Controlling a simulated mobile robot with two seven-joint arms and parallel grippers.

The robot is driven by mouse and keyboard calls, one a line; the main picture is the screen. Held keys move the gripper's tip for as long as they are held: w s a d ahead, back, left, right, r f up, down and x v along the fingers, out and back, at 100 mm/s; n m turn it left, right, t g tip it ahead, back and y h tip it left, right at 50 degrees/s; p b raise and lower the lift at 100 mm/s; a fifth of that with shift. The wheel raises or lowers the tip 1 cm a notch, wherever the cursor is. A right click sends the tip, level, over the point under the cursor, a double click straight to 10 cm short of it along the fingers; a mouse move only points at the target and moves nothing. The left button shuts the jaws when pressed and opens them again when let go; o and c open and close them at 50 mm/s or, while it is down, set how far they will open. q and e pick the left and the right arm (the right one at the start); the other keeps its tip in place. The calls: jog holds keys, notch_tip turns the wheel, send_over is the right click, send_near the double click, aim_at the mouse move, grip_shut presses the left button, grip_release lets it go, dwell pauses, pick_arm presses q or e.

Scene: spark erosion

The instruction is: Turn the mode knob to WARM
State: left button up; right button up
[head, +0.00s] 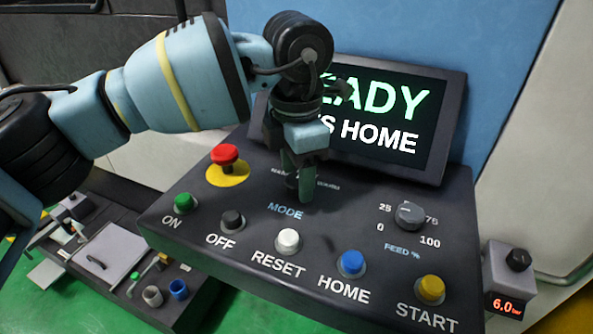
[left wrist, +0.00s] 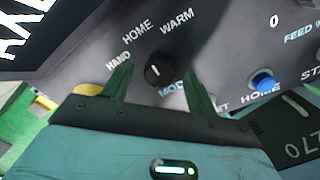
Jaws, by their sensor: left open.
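The mode knob (left wrist: 158,70) is a round black knob with a short white mark, on the dark sloping panel. In the left wrist view HAND, HOME and WARM are printed around it. Its white mark points roughly toward HOME, but the exact setting is hard to tell. My left gripper (left wrist: 157,72) is open, with its green fingers on either side of the knob. I cannot tell whether they touch it. In the head view my left gripper (head: 297,182) is above the MODE label and mostly hides the knob. My right gripper is not in view.
The panel carries a red emergency button (head: 226,155), a green ON button (head: 183,203), a white RESET button (head: 288,240), a blue HOME button (head: 352,263), a yellow START button (head: 431,289) and a feed knob (head: 410,215). A screen (head: 400,118) rises behind my gripper.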

pick_arm(q)
jog(key=shift+f, duration=0.25)
jog(key=c, duration=1)
jog(key=m, duration=0.4)
jog(key=shift+m, duration=2.4)
